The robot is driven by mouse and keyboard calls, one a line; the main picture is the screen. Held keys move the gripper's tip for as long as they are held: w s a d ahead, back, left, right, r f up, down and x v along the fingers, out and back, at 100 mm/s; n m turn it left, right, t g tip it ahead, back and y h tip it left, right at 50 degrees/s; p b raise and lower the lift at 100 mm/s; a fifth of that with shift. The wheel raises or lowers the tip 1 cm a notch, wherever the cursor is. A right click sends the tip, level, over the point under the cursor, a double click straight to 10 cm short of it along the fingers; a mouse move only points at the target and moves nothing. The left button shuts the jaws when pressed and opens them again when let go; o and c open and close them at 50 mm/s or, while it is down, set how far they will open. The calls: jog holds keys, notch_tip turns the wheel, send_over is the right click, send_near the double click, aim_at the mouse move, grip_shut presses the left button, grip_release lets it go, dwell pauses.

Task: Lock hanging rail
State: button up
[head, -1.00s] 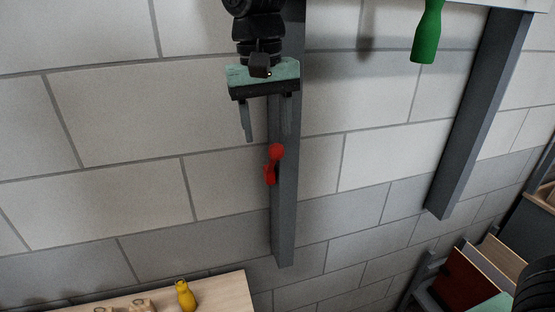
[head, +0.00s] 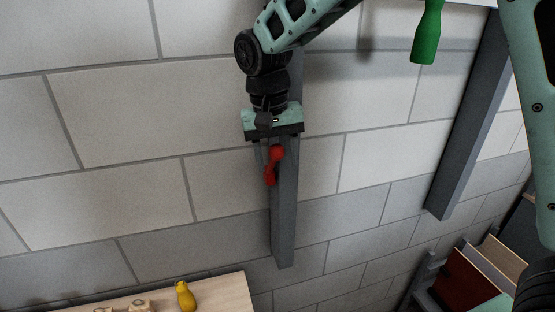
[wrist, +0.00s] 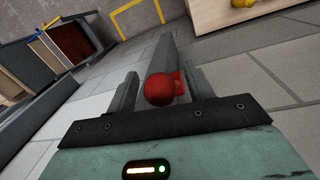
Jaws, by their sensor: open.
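A grey rail (head: 285,225) hangs upright against the block wall. A red lever with a rounded knob (head: 273,165) is mounted on its face. My gripper (head: 273,150) is just above the lever, pointing down, with its fingers partly hidden at the knob. In the wrist view the jaws (wrist: 160,88) are open, with the red knob (wrist: 159,90) between the two fingers. The rail (wrist: 158,55) runs away behind the knob. I cannot tell whether either finger touches the knob.
A wooden surface (head: 225,295) with a yellow object (head: 185,296) is at the lower left. A rack with panels (head: 465,280) is at the lower right.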

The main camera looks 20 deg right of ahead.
jog(key=shift+f, duration=0.5)
grip_shut()
jog(key=shift+s, duration=0.1)
